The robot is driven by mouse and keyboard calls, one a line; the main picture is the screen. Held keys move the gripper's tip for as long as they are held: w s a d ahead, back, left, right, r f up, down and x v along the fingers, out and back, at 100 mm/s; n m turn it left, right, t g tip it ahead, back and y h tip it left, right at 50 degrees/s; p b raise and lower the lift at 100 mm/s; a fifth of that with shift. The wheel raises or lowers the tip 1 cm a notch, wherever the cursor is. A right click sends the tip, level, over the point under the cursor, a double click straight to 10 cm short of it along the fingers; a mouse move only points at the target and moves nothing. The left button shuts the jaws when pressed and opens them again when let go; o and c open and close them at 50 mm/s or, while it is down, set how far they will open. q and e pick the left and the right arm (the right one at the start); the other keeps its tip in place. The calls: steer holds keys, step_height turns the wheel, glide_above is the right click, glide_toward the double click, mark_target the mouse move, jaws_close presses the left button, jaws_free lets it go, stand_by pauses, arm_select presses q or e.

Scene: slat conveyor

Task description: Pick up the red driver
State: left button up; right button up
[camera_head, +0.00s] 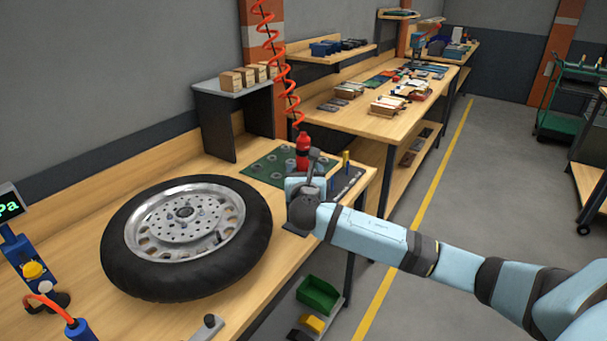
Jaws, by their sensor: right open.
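The red driver (303,147) hangs upright from a coiled orange hose (276,45), over the green mat (262,165) at the bench's right end. My right arm comes in from the right, and my right gripper (312,162) is just below and beside the driver, its jaws open. The wrist and gripper hide the driver's lower part; I cannot tell whether the fingers touch it. My left gripper is not in view.
A wheel with a black tyre (120,252) lies flat on the wooden bench, left of my gripper. A green bin (318,293) sits low beside the bench. Open floor lies to the right.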

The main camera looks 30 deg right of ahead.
steer(key=x, duration=0.4)
steer(key=shift+w+a+f, duration=0.1)
steer(key=shift+w, duration=0.15)
steer(key=c, duration=1.2)
steer(key=shift+c, duration=0.2)
steer(key=shift+r, duration=0.25)
